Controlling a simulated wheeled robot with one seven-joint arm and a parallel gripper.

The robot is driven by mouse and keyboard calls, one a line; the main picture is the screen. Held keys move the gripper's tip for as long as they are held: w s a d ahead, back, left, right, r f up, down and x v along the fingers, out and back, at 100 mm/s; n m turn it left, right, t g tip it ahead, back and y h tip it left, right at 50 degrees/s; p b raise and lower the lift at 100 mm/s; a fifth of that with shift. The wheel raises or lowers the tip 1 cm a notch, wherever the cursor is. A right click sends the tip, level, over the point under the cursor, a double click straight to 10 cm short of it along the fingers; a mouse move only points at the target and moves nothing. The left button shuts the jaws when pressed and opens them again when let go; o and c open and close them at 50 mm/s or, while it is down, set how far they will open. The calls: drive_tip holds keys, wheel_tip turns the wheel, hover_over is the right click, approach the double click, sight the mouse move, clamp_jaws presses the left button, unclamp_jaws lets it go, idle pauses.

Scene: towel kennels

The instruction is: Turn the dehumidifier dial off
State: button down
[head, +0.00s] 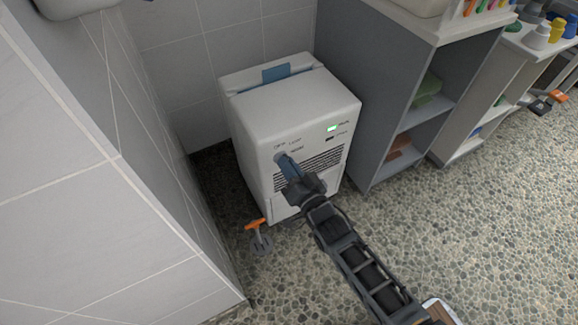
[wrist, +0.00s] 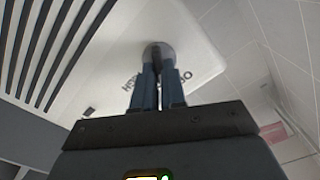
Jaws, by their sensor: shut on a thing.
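The white dehumidifier (head: 290,105) stands on the floor against the tiled wall, its front with a dark vent grille. My gripper (head: 284,162) is at the left of that front, below the printed labels. In the wrist view my gripper (wrist: 158,75) is shut on the round grey dial (wrist: 165,48), one finger on each side of its grip. Printed lettering flanks the dial, partly covered by the fingers; I cannot tell which setting it points to. A green lamp (head: 332,128) is lit on the front, with a dark indicator below it.
A grey shelf unit (head: 345,95) stands close on the right of the dehumidifier. A tiled wall (head: 70,190) is close on the left. An orange-handled tool (head: 256,225) is on the floor in front. Pebbled floor lies open at the right.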

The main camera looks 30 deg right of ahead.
drive_tip(key=n+b, duration=0.1)
drive_tip(key=n, duration=0.5)
drive_tip(key=shift+a+n+b, duration=0.15)
drive_tip(key=shift+n+b, duration=0.2)
drive_tip(key=shift+n, duration=0.05)
idle(0.4)
drive_tip(key=c, duration=1.2)
unclamp_jaws()
drive_tip(key=s+p, duration=0.2)
drive_tip(key=s, duration=0.5)
drive_tip(key=shift+s, duration=0.4)
